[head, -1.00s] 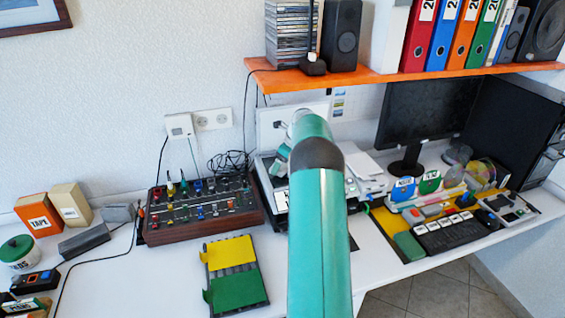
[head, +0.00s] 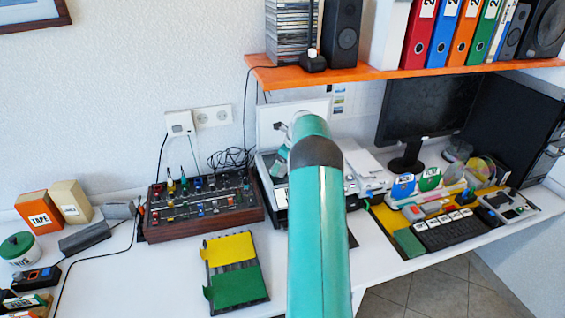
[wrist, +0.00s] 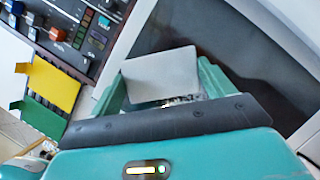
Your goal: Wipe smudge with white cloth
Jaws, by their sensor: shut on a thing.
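My gripper (wrist: 165,88) shows in the wrist view with its two teal fingers on either side of a flat, pale white cloth (wrist: 160,72). It is shut on the cloth, which stands out ahead of the fingertips. A dark, smooth panel with a pale frame (wrist: 225,42) lies beyond the cloth; I cannot tell whether the cloth touches it. I cannot make out a smudge in either view.
A mixer with knobs (head: 200,208) stands left of my arm. A tray with yellow and green flaps (head: 236,272) lies in front of it. An orange shelf (head: 415,72) hangs above. A monitor (head: 430,112) and keyboard (head: 455,231) are at right.

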